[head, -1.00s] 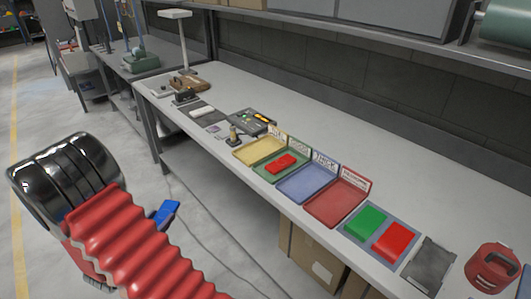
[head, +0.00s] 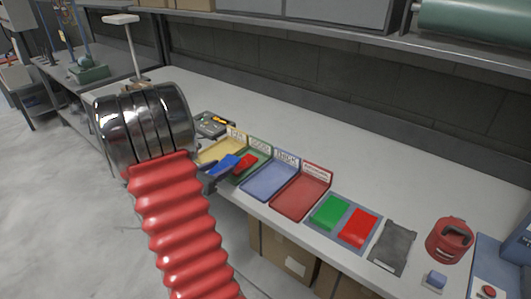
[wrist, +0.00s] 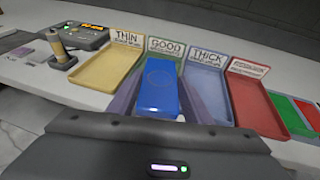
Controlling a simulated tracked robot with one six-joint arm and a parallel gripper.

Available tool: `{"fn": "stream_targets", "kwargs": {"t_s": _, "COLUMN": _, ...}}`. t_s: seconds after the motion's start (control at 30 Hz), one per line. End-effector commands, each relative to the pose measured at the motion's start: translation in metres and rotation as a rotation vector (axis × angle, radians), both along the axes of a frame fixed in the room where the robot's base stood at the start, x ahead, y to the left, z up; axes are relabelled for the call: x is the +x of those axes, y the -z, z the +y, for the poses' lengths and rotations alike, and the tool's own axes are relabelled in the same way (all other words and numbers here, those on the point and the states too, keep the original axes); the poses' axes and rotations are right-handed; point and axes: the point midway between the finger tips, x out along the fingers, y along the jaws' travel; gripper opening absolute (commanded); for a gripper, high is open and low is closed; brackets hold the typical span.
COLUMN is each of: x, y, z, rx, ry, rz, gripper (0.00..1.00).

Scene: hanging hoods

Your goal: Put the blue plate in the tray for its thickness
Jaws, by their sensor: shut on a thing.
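The blue plate (head: 224,164) is held by my gripper (head: 207,181) at the bench's front edge. In the wrist view the blue plate (wrist: 158,88) covers much of the green GOOD tray (wrist: 138,84). The yellow THIN tray (wrist: 107,68) is left of it, the blue THICK tray (wrist: 208,92) right of it, and a red tray (wrist: 258,105) farther right; its label is too small to read. A red plate (head: 246,161) lies in the green tray. The THICK tray (head: 268,182) looks empty. My fingertips are partly hidden.
A gauge with a lit display (wrist: 92,29) stands left of the trays, with a small post (wrist: 57,46) beside it. Right of the trays, a green plate (head: 328,212) and another red plate (head: 359,226) lie on a mat. A red device (head: 449,240) stands farther right.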

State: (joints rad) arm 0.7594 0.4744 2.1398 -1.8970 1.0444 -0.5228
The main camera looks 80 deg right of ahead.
Motion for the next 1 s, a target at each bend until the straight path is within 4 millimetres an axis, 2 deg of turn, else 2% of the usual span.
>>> {"fn": "stream_targets", "kwargs": {"t_s": 0.03, "x": -0.019, "y": -0.006, "z": -0.011, "rx": -0.002, "ry": 0.029, "rz": -0.003, "gripper": 0.19}}
{"fn": "stream_targets", "kwargs": {"t_s": 0.2, "x": -0.076, "y": -0.024, "z": -0.041, "rx": -0.002, "ry": 0.106, "rz": -0.001, "gripper": 0.19}}
{"fn": "stream_targets", "kwargs": {"t_s": 0.3, "x": -0.106, "y": -0.033, "z": -0.054, "rx": -0.003, "ry": 0.146, "rz": -0.002, "gripper": 0.19}}
{"fn": "stream_targets", "kwargs": {"t_s": 0.4, "x": -0.129, "y": -0.04, "z": -0.062, "rx": -0.001, "ry": 0.173, "rz": -0.001, "gripper": 0.19}}
{"fn": "stream_targets", "kwargs": {"t_s": 0.57, "x": -0.144, "y": -0.044, "z": -0.067, "rx": 0.0, "ry": 0.192, "rz": 0.0, "gripper": 0.19}}
{"fn": "stream_targets", "kwargs": {"t_s": 1.0, "x": -0.143, "y": -0.042, "z": -0.067, "rx": 0.0, "ry": 0.191, "rz": 0.001, "gripper": 0.19}}
